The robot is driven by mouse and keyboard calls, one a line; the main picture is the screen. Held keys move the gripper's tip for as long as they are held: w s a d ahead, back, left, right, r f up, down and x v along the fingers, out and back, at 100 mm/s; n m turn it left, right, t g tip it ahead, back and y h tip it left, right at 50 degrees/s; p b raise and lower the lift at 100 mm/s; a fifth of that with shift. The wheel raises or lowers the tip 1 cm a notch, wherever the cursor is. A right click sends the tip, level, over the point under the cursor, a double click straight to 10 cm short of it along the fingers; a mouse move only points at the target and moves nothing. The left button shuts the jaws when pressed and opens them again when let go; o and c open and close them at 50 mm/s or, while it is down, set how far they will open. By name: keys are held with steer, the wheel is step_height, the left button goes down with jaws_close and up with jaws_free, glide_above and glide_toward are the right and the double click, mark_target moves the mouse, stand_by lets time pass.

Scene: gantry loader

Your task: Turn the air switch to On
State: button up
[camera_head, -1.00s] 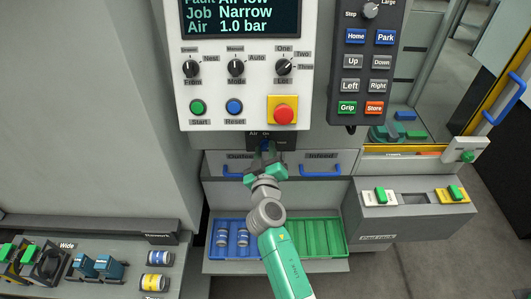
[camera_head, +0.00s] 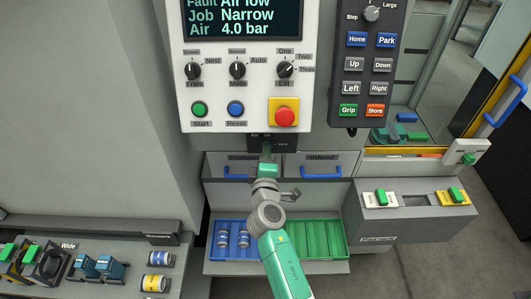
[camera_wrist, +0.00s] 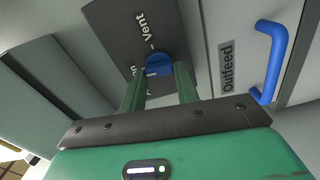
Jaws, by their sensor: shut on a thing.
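The air switch is a blue knob (camera_wrist: 160,64) on a dark plate (camera_wrist: 115,25) below the control panel. In the wrist view its pale mark points left, toward a partly hidden label that seems to be On, away from the Vent label. My gripper (camera_wrist: 160,78) is shut on the knob, one green finger on each side. In the head view my gripper (camera_head: 267,150) reaches up to the dark plate (camera_head: 284,145) and hides the knob. The display (camera_head: 240,18) reads Air 4.0 bar and Fault Air low.
A red stop button (camera_head: 284,117) sits just above the switch plate. Outfeed and Infeed drawers with blue handles (camera_head: 321,172) lie just below. A grey button pendant (camera_head: 351,122) hangs at right. A blue tray (camera_head: 228,254) and green tray (camera_head: 345,237) are lower down.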

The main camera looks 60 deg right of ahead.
steer(key=shift+n, duration=0.9)
steer(key=o, duration=1)
steer(key=p+v, duration=0.1)
steer(key=v, duration=0.6)
steer(key=shift+s+a, duration=0.15)
steer(key=shift+a, duration=0.25)
